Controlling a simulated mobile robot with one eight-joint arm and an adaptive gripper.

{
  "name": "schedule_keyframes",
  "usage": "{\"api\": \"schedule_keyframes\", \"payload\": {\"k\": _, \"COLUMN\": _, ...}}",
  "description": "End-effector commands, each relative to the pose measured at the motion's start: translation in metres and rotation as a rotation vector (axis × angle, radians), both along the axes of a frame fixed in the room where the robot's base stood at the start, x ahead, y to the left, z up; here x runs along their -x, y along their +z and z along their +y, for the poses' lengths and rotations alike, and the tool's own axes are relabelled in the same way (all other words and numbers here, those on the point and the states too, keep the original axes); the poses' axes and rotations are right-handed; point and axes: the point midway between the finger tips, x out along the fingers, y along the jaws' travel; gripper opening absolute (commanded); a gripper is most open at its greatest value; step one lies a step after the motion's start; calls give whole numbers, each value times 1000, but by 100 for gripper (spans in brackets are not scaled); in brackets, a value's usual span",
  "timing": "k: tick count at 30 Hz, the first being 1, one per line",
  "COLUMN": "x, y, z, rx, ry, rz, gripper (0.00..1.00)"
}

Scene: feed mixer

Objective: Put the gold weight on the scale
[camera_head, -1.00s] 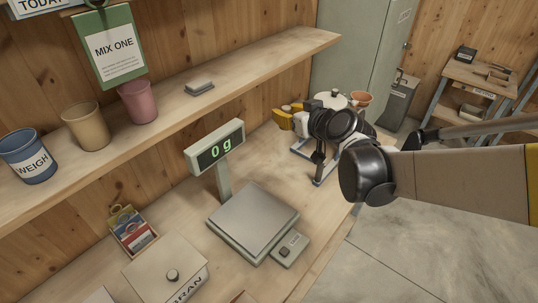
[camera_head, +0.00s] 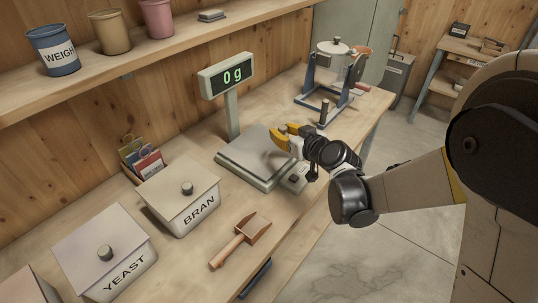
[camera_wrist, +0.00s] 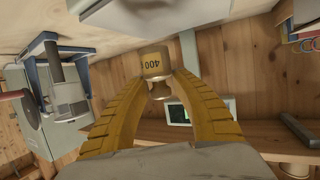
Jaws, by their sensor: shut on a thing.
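My gripper (camera_head: 281,136) is shut on the gold weight (camera_wrist: 154,64), which is marked 400 and sits between the yellow fingertips in the wrist view. In the head view I cannot make out the weight apart from the yellow fingers. The gripper is over the right part of the scale (camera_head: 242,156), and the weight appears held above its flat grey plate. The scale's display (camera_head: 228,76) on its post reads 0 g. The display also shows in the wrist view (camera_wrist: 188,111).
A bran box (camera_head: 180,196), a yeast box (camera_head: 108,254) and a wooden scoop (camera_head: 243,238) are on the bench nearer me. A drum on a blue stand (camera_head: 326,84) is beyond the scale. Several cups line the shelf (camera_head: 130,64) above.

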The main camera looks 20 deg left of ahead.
Motion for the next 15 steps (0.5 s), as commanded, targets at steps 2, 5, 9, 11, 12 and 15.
{"api": "schedule_keyframes", "payload": {"k": 2, "x": 7, "y": -12, "z": 15, "rx": 1, "ry": 3, "rz": -2, "gripper": 0}}
{"api": "schedule_keyframes", "payload": {"k": 5, "x": 13, "y": -20, "z": 27, "rx": 0, "ry": 1, "rz": 0, "gripper": 0}}
{"api": "schedule_keyframes", "payload": {"k": 9, "x": 16, "y": -24, "z": 34, "rx": 0, "ry": -1, "rz": -1, "gripper": 0}}
{"api": "schedule_keyframes", "payload": {"k": 11, "x": 16, "y": -29, "z": 34, "rx": 0, "ry": -1, "rz": -1, "gripper": 0}}
{"api": "schedule_keyframes", "payload": {"k": 12, "x": 16, "y": -34, "z": 34, "rx": 0, "ry": -1, "rz": -1, "gripper": 0}}
{"api": "schedule_keyframes", "payload": {"k": 15, "x": 16, "y": -51, "z": 33, "rx": 0, "ry": -1, "rz": -1, "gripper": 0}}
